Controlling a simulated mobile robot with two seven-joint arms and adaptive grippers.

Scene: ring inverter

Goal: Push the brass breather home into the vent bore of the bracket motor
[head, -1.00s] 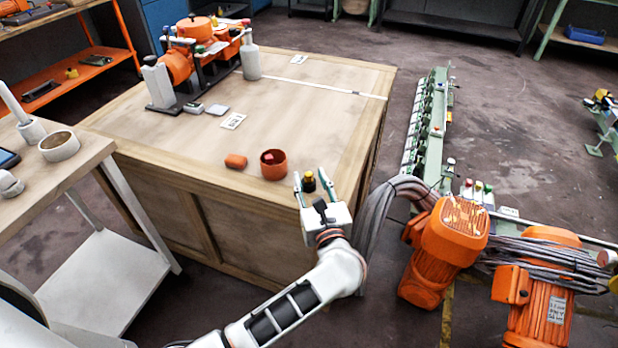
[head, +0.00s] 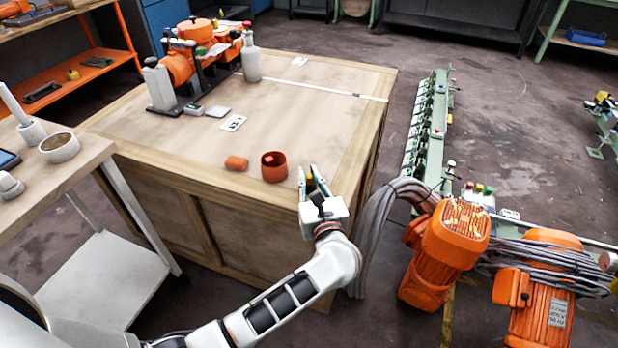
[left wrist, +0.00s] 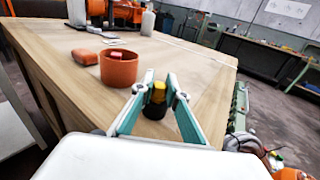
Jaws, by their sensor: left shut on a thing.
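In the head view the fingers mostly hide the piece. An orange motor (head: 178,66) stands on a dark base at the bench's far left. Orange motors (head: 455,232) also stand at the right. I cannot tell which is the bracket motor, and no vent bore can be made out. My right gripper is not in view.
An orange-red cup (head: 274,167) and an orange plug-like piece (head: 236,162) are on the bench (head: 310,110) just left of the gripper. A grey bottle (head: 251,62) stands farther back. Grey cables (head: 385,215) hang right of my arm. The bench's middle is largely clear.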

